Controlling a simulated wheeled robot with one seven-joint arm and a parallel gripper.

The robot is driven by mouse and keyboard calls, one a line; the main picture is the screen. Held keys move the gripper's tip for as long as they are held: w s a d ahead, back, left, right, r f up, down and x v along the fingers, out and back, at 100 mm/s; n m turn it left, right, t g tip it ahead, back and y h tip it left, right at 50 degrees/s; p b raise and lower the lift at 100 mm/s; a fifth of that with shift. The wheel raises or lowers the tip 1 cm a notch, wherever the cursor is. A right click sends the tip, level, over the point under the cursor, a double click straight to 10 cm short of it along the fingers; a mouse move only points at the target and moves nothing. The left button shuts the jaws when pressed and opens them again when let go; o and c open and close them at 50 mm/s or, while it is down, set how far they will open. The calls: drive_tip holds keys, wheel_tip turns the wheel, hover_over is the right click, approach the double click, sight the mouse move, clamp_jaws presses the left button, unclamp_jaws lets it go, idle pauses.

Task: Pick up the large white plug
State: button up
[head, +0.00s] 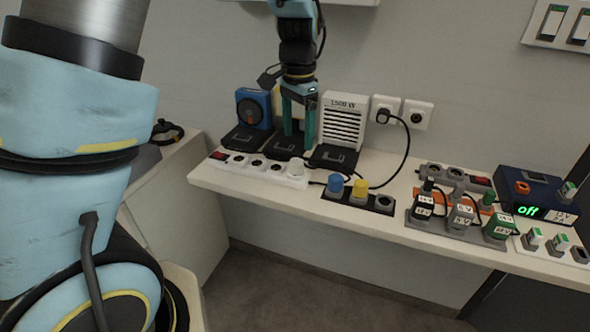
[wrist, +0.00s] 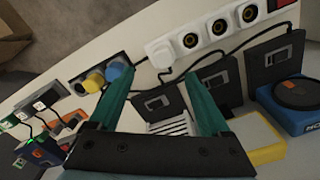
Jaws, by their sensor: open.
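The large white plug (head: 296,166) sits in the right end of a white power strip (head: 232,162) near the front edge of the shelf. In the wrist view the plug (wrist: 160,52) shows at the strip's left end, just beyond the space between my fingertips. My gripper (head: 299,138) is open and empty, with its teal fingers pointing down above and behind the strip. In the wrist view the gripper (wrist: 155,78) has its fingers spread wide, apart from the plug.
Black square pads (head: 333,157) lie behind the strip. A white 1500 W heater (head: 343,122) and a blue device (head: 253,108) stand close to my gripper. A black strip with a blue plug (head: 335,184) and a yellow plug (head: 360,188) is to the right.

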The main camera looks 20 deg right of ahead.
sight(296, 161)
drive_tip(key=shift+w+f+p, duration=0.2)
drive_tip(key=shift+f+p, duration=0.3)
drive_tip(key=shift+f, duration=1.7)
drive_tip(key=shift+w+f+p, duration=0.15)
drive_tip(key=shift+f+p, duration=0.35)
drive_tip(key=shift+f, duration=1.65)
clamp_jaws()
